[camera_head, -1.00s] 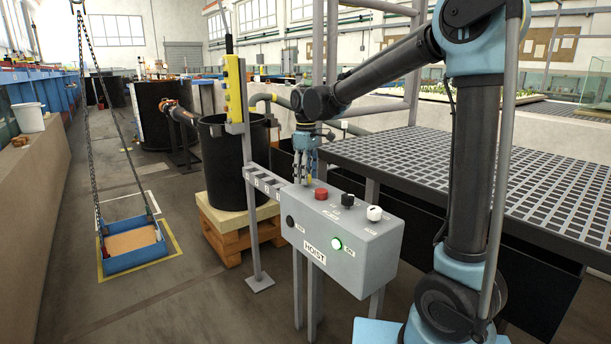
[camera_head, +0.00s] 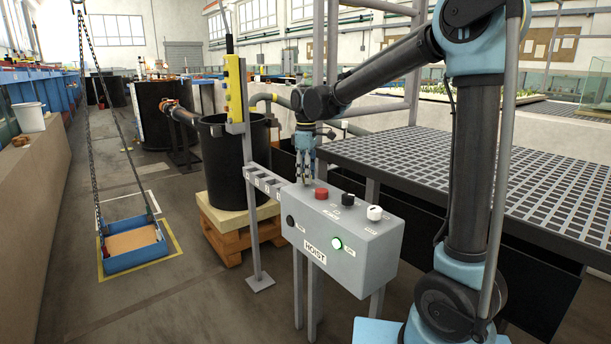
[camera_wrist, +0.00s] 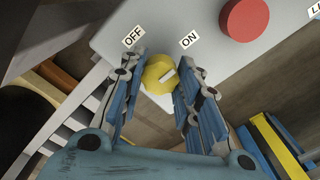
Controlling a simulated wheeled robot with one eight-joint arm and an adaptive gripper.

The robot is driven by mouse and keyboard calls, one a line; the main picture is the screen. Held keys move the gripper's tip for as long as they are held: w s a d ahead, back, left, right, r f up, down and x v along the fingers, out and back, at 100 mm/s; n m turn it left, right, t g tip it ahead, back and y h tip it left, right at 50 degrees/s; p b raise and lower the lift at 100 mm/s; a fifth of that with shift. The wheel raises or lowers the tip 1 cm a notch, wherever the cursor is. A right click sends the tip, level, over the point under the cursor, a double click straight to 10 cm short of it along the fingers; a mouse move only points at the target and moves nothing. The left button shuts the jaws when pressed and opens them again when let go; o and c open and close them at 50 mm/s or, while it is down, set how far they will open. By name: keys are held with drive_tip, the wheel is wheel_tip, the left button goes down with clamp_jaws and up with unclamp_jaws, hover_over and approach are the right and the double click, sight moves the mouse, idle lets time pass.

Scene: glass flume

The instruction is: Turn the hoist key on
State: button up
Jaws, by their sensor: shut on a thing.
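The mark points right and slightly up, on the side of the ON label (camera_wrist: 189,39); the OFF label (camera_wrist: 133,36) is on the other side. My gripper (camera_wrist: 160,86) has its two blue fingers shut on the knob from both sides. In the head view my gripper (camera_head: 305,178) points down at the left back end of the HOIST box (camera_head: 350,250), and the key is hidden there. A green lamp (camera_head: 337,243) on the box front is lit.
A red button (camera_head: 321,193), a black knob (camera_head: 347,199) and a white knob (camera_head: 374,212) stand on the box top. A post with a yellow pendant (camera_head: 234,88) is to its left. A metal grating (camera_head: 480,180) lies to the right.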

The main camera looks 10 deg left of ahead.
drive_tip(key=o, duration=1.1)
drive_tip(key=shift+w, duration=0.25)
drive_tip(key=shift+c, duration=0.2)
drive_tip(key=shift+s, duration=0.1)
drive_tip(key=shift+r, duration=0.2)
wheel_tip(320, 180, up, 12)
drive_tip(key=shift+f, duration=0.2)
